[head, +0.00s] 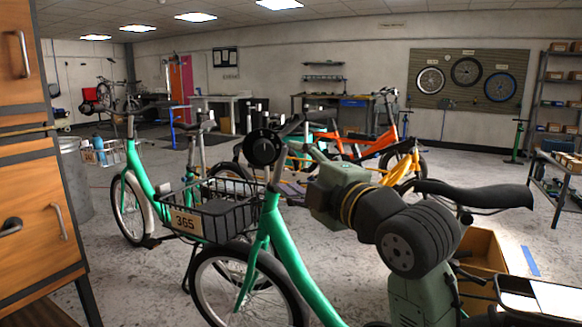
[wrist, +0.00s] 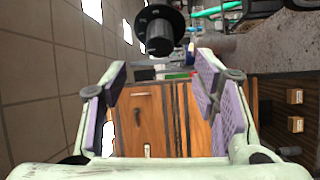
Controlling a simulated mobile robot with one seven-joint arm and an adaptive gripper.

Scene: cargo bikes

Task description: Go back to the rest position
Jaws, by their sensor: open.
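My gripper (wrist: 161,73) is open in the wrist view, its two fingers with purple pads spread wide apart and nothing between them. A wooden drawer cabinet (wrist: 147,112) shows in the background beyond the fingers. A black round disc with a short knob (wrist: 160,32) shows above the fingertips in the wrist view.
A green bike (head: 277,240) with a black basket (head: 222,215) stands close in front. The wooden cabinet (head: 38,210) is at the left edge. A black saddle (head: 475,194) and a cardboard box (head: 484,252) are at right. Open floor (head: 107,262) shows at lower left.

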